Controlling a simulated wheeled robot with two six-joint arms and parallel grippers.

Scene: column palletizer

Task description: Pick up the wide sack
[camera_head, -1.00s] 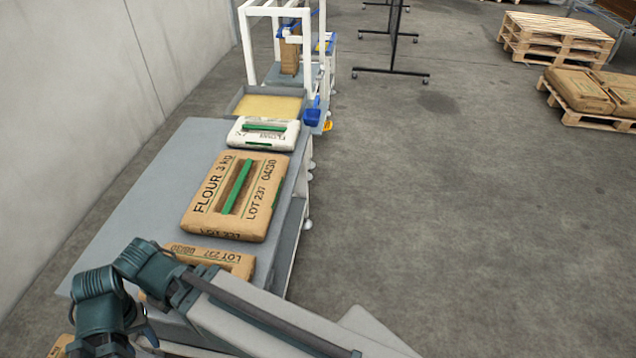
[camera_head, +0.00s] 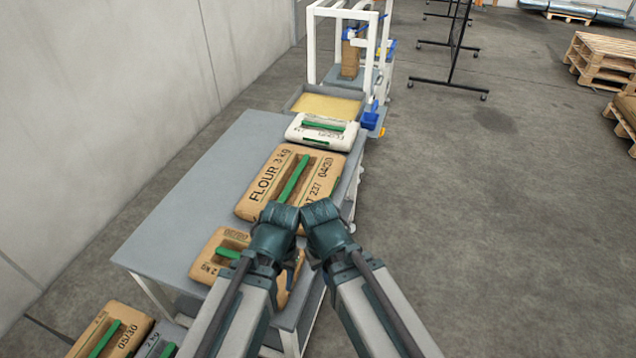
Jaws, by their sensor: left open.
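My left gripper (camera_head: 293,270) shows only in small part between the two arms, below the sack's near edge and over the near smaller sack. It is open, with nothing seen between its fingers. The right gripper is hidden behind my own arm links. Contact with the wide sack cannot be seen.
A smaller brown sack (camera_head: 212,255) lies nearer on the table (camera_head: 185,190), and a white sack (camera_head: 320,130) lies beyond. A yellow-bottomed tray (camera_head: 327,105) stands behind. More sacks (camera_head: 112,330) lie low at the bottom left. The table's left side is bare.

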